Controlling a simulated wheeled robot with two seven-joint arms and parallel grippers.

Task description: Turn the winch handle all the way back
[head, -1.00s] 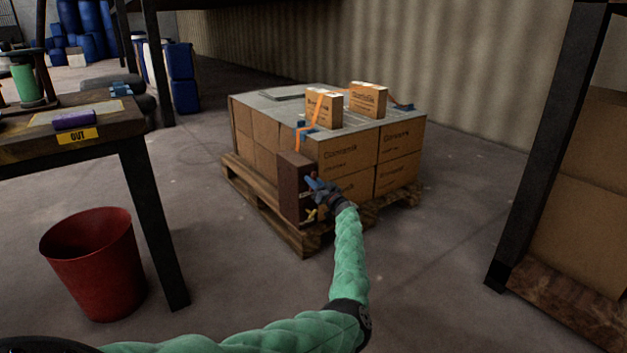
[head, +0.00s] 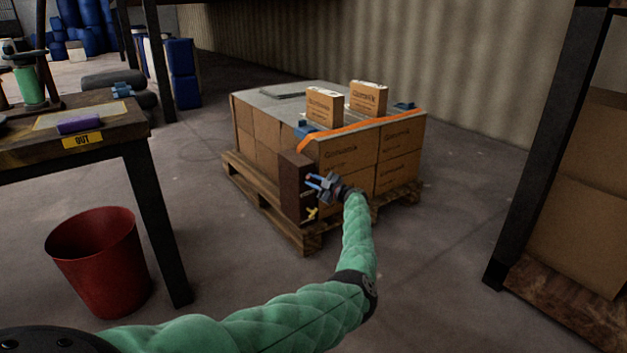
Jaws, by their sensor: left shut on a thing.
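The winch is on a dark brown upright board (head: 296,188) at the near corner of the loaded pallet. My left gripper (head: 314,182) is at the right face of this board, shut on the winch handle. The handle itself is small and mostly hidden by the fingers. A small yellow part (head: 312,213) shows just below the gripper. An orange strap (head: 365,129) runs from above the board along the near top edge of the load to the right corner. My right gripper is out of view.
Cartons (head: 349,157) are stacked on the wooden pallet (head: 262,205), with two small boxes on top. A workbench (head: 120,127) and red bin (head: 100,262) stand at left. A rack post (head: 545,150) stands at right. The floor between is clear.

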